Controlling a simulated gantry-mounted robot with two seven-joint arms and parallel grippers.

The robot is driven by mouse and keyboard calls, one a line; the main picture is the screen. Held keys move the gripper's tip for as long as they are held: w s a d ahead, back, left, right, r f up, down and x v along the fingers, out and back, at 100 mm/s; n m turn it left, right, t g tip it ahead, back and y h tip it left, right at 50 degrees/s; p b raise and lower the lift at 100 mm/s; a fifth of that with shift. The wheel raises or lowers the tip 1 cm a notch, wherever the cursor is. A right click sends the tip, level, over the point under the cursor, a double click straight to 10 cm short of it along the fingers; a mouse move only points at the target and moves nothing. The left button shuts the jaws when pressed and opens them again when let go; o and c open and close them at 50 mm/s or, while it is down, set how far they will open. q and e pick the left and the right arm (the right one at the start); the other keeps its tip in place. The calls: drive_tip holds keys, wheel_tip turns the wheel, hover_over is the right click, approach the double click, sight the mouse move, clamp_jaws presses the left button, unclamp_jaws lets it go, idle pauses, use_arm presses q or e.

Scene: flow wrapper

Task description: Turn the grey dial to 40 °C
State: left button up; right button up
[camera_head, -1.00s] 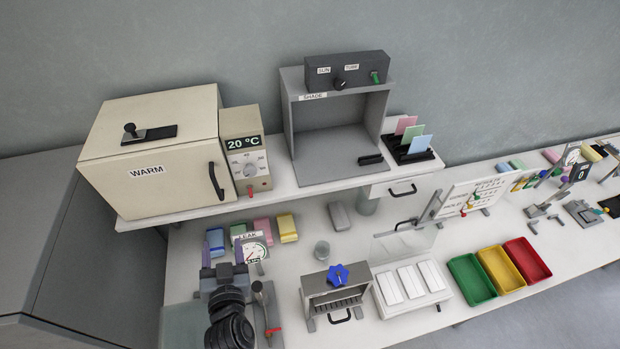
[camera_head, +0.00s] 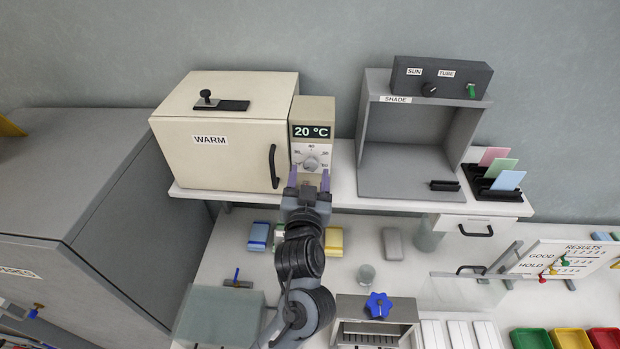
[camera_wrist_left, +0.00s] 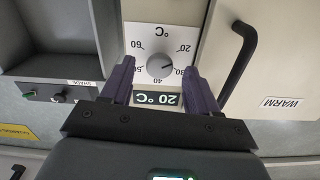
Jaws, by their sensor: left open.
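The grey dial (camera_head: 311,161) sits on the white scale of the control panel beside the WARM box. It also shows in the left wrist view (camera_wrist_left: 160,65), upside down, with marks from 20 to 60 around it. The display (camera_head: 311,132) above it reads 20 °C. My left gripper (camera_head: 309,176) is open in front of the panel. In the left wrist view its two purple fingers (camera_wrist_left: 160,68) stand on either side of the dial, apart from it. Whether they reach its depth I cannot tell. My right gripper is out of view.
The WARM box (camera_head: 220,160) with its black handle (camera_head: 273,167) stands close left of the panel. The SHADE box (camera_head: 405,172) stands to the right, with clear shelf between. Coloured blocks, a glass and a blue-knobbed device (camera_head: 379,305) are on the bench below.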

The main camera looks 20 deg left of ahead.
use_arm(q)
drive_tip(key=shift+b+x, duration=0.45)
drive_tip(key=shift+x, duration=0.7)
